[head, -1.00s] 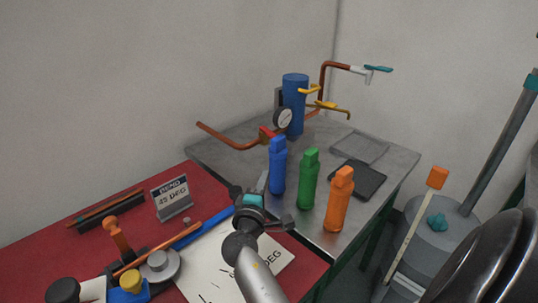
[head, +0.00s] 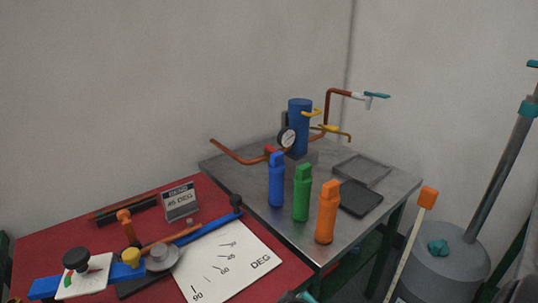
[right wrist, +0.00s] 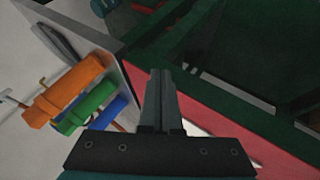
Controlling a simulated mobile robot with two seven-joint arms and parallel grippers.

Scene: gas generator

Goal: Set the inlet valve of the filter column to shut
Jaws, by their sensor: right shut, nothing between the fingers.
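The filter column (head: 299,128) is a blue upright cylinder at the back of the grey metal table in the head view, with a round gauge (head: 287,138) on it. A copper pipe (head: 232,154) runs to its base from the left. A small red part (head: 270,149) sits on this pipe, partly hidden behind the blue bottle; its exact setting is too small to tell. Yellow handles (head: 312,113) show on the column's right. My right gripper (right wrist: 160,80) is shut and empty in the right wrist view, apart from the bottles. My left gripper is not in view.
Blue (head: 276,182), green (head: 302,195) and orange (head: 327,214) bottles stand in front of the column. A dark tray (head: 359,198) lies to their right. The red bench (head: 104,235) holds a blue lever device and an angle sheet (head: 228,262). A grey tank (head: 445,268) stands right.

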